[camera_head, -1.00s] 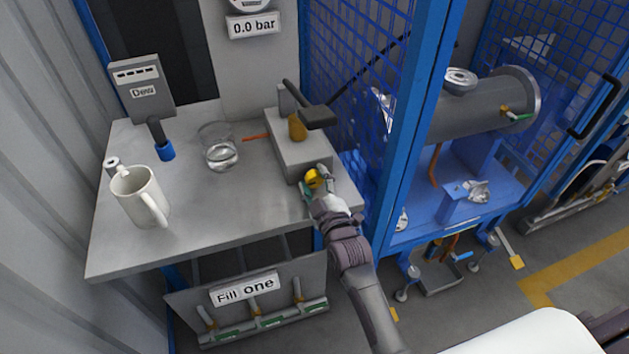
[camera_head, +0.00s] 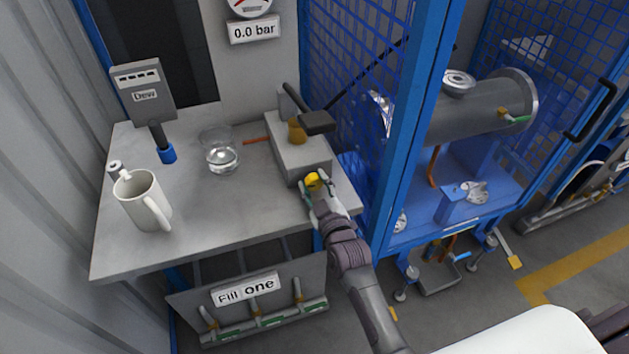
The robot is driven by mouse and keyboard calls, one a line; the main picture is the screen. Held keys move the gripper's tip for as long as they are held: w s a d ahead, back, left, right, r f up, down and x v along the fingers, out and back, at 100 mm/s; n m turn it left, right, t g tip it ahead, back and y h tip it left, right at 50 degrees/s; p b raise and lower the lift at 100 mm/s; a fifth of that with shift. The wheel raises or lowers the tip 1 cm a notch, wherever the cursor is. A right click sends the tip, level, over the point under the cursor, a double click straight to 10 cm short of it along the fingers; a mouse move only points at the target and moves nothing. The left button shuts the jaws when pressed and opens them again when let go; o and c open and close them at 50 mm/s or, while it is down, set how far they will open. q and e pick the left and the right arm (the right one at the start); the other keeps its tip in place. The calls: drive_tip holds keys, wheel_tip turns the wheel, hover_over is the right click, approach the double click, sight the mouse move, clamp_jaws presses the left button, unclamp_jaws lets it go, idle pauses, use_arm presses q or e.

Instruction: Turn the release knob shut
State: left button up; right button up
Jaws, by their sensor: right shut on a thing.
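The release knob (camera_head: 313,180) is small and yellow, on the front of the grey pump block (camera_head: 300,158) at the right end of the bench. My right gripper (camera_head: 316,187) is at the knob and shut on it, with its fingers around its sides. The fingers hide part of the knob, and its turned position is too small to read. The gauge sign (camera_head: 254,30) above the bench reads 0.0 bar. My left gripper is not in view.
A white mug (camera_head: 140,200), a glass bowl of clear liquid (camera_head: 221,157) and a "Dew" meter (camera_head: 143,92) are on the bench (camera_head: 190,215). A blue mesh cage (camera_head: 400,130) with a grey flanged shell (camera_head: 485,105) stands right of it.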

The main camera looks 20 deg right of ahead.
drive_tip(key=m+p, duration=0.1)
drive_tip(key=m, duration=0.2)
drive_tip(key=shift+d+r+m, duration=0.1)
drive_tip(key=shift+r+m, duration=0.05)
drive_tip(key=shift+m, duration=0.25)
drive_tip(key=m+p, duration=0.1)
drive_tip(key=m, duration=0.2)
drive_tip(key=shift+m, duration=0.3)
drive_tip(key=m+p, duration=0.1)
drive_tip(key=m, duration=0.2)
drive_tip(key=shift+d+m, duration=0.15)
drive_tip(key=shift+m, duration=1.85)
